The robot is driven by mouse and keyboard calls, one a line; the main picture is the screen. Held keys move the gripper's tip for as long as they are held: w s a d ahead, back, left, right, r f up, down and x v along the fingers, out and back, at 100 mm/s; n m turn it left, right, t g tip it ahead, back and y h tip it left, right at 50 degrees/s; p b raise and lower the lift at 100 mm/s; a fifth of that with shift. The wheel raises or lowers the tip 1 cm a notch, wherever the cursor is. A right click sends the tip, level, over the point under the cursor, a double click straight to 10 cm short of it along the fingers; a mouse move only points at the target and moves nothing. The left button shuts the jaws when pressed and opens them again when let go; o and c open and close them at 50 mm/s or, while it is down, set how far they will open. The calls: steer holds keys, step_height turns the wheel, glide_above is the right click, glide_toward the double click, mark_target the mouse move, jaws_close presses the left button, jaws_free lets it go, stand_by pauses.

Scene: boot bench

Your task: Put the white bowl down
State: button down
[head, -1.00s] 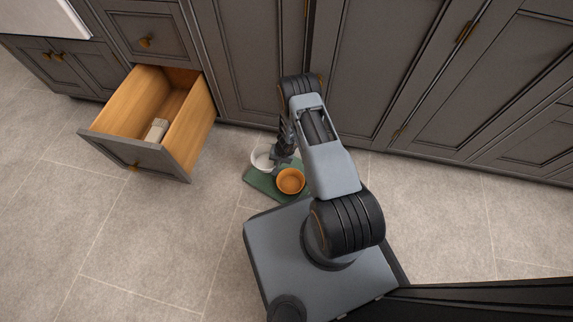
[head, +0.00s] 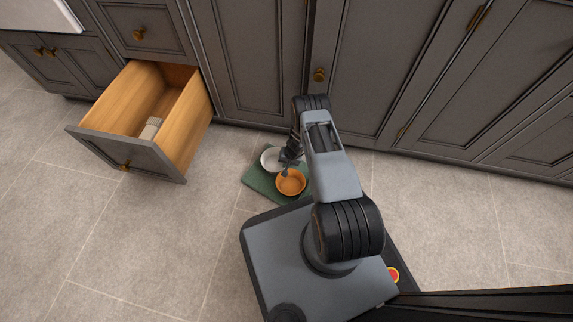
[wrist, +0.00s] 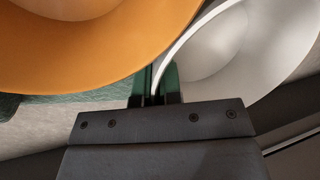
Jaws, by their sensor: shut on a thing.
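The white bowl (head: 269,160) is at the back left of a dark green mat (head: 259,183) on the floor, partly hidden by my gripper (head: 285,164). In the wrist view my fingers (wrist: 155,92) are shut on the rim of the white bowl (wrist: 225,50). An orange bowl (head: 291,188) stands on the mat just in front and to the right of it. The orange bowl (wrist: 90,45) fills the upper left of the wrist view and overlaps part of the white one. I cannot tell whether the bowls touch, or whether the white bowl rests on the mat.
An open wooden drawer (head: 112,148) at the left holds a small pale object (head: 150,128). Grey cabinets (head: 250,60) with doors and drawers stand behind the mat. The tiled floor (head: 130,240) is clear at the left.

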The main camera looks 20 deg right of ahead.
steer(key=shift+f, duration=0.1)
steer(key=c, duration=1.3)
jaws_free()
steer(key=a+r+n+p, duration=0.3)
steer(key=r+p, duration=0.3)
steer(key=r, duration=3.6)
steer(key=s+r+n+h, duration=0.1)
steer(key=s+r, duration=0.4)
steer(key=s, duration=0.1)
steer(key=s+a+r, duration=0.1)
steer(key=s+r, duration=0.5)
steer(key=s, duration=0.1)
steer(key=s+a+r+n+t+h, duration=0.1)
steer(key=s+r, duration=0.4)
steer(key=s, duration=0.1)
steer(key=shift+s+a+r+n+h, duration=0.25)
steer(key=shift+s+n+h, duration=0.05)
steer(key=shift+s, duration=0.05)
